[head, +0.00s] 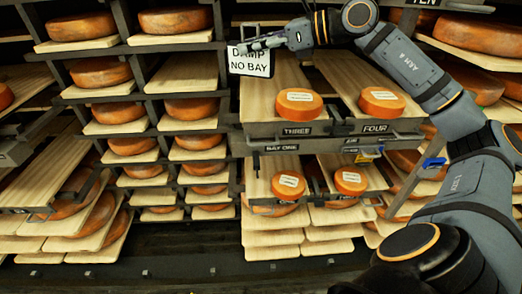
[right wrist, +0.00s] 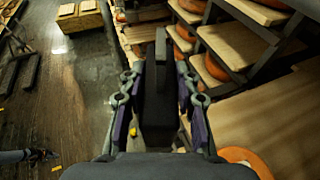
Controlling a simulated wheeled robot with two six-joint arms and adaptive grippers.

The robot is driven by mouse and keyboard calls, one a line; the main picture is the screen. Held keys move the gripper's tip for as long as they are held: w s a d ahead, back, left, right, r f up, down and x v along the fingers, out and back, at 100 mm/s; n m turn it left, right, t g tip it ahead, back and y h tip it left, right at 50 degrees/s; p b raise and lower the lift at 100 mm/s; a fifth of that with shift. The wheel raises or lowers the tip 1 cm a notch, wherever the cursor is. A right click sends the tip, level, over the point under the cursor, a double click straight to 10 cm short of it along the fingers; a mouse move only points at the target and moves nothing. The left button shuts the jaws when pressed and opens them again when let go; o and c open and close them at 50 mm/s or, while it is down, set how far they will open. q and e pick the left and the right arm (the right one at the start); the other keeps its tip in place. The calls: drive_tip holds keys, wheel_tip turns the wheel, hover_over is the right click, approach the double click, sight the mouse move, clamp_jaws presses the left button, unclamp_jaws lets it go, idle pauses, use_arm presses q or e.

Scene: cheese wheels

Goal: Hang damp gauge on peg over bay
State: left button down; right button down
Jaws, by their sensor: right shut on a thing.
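The damp gauge (head: 250,62) is a white plate with dark letters reading "DAMP" and "NO BAY". It hangs upright at the upper middle of the head view. My right gripper (head: 262,42) is shut on its upper part and covers some of the lettering. In the right wrist view the gauge (right wrist: 158,95) is a dark slab seen edge-on between the fingers. I cannot make out the peg. A "BAY ONE" label (head: 282,148) is on the rack below and right of the gauge. My left gripper (right wrist: 42,155) seems to show small at the lower left; its jaws are unclear.
Boards with orange cheese wheels fill the racks. Labelled cheeses (head: 299,101) (head: 381,101) stand on the shelf marked "THREE" and "FOUR", close below my right arm. The floor (right wrist: 60,100) beside the racks is mostly open.

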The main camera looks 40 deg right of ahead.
sight(251, 76)
drive_tip(key=shift+w+d+f+g, duration=0.1)
drive_tip(key=shift+w+f+g, duration=0.05)
drive_tip(key=shift+f, duration=0.45)
drive_tip(key=shift+w+d+f+g, duration=0.1)
drive_tip(key=shift+f+g, duration=0.05)
drive_tip(key=shift+f, duration=0.4)
drive_tip(key=shift+n+y, duration=0.4)
drive_tip(key=shift+n, duration=0.1)
drive_tip(key=f, duration=0.2)
drive_tip(key=f+p, duration=0.1)
drive_tip(key=w+f, duration=0.1)
drive_tip(key=f, duration=0.1)
drive_tip(key=shift+a+f, duration=0.15)
drive_tip(key=shift+f, duration=0.2)
drive_tip(key=s+a+f+p, duration=0.2)
drive_tip(key=s+f, duration=0.2)
drive_tip(key=f, duration=0.8)
drive_tip(key=s+a+f+p, duration=0.1)
drive_tip(key=s+f, duration=0.2)
drive_tip(key=f, duration=0.8)
drive_tip(key=s+a+f+p, duration=0.2)
drive_tip(key=s+f, duration=0.2)
drive_tip(key=f, duration=0.8)
drive_tip(key=w+d+f+b, duration=0.1)
drive_tip(key=w+d+b, duration=0.4)
drive_tip(key=w+b, duration=0.3)
drive_tip(key=shift+w+d+f+g+y+b, duration=0.15)
drive_tip(key=shift+d+f+g+y+b, duration=0.15)
drive_tip(key=shift+b, duration=1.3)
